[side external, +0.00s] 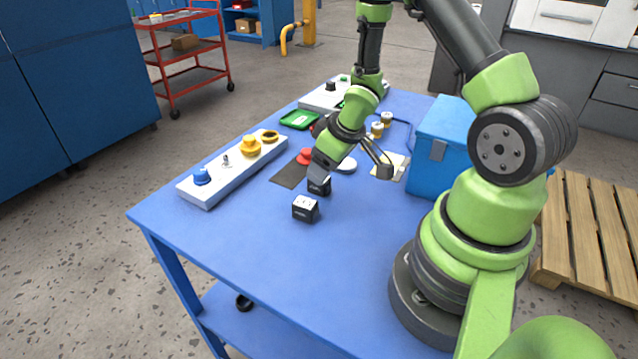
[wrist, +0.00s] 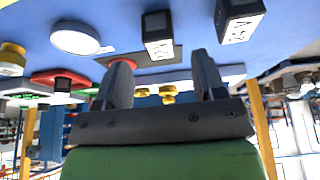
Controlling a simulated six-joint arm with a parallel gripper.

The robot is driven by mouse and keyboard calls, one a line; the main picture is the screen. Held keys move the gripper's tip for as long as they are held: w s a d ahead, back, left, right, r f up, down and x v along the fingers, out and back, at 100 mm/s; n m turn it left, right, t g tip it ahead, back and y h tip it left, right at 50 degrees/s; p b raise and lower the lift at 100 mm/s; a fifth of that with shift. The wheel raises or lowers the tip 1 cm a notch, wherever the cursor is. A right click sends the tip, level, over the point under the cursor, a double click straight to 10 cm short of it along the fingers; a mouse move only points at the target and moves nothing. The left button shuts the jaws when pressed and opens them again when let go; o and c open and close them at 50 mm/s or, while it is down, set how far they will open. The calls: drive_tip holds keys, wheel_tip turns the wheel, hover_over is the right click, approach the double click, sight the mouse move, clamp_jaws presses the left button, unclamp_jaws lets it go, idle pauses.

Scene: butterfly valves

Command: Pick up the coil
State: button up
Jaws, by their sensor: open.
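Two small black blocks with pale labelled faces look like coils; I cannot tell which one is meant. In the side view, one block (side external: 305,208) stands in the open on the blue table, and the other block (side external: 320,186) is close under my gripper's left finger. My gripper (side external: 350,170) is open and empty. In the wrist view, my gripper (wrist: 162,62) points toward the table, with one block (wrist: 158,38) beyond and between the fingertips. The other block (wrist: 238,22) is to the right of the fingers. Neither is held.
A white panel (side external: 213,187) with blue and yellow knobs lies along the table's left side. A blue box (side external: 440,140) stands at right. Red parts, a white disc (side external: 347,165) and a green tray (side external: 299,119) lie around my gripper. The table's near left is clear.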

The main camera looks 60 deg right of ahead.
drive_tip(key=x, duration=0.4)
drive_tip(key=shift+f, duration=0.4)
drive_tip(key=c, duration=1)
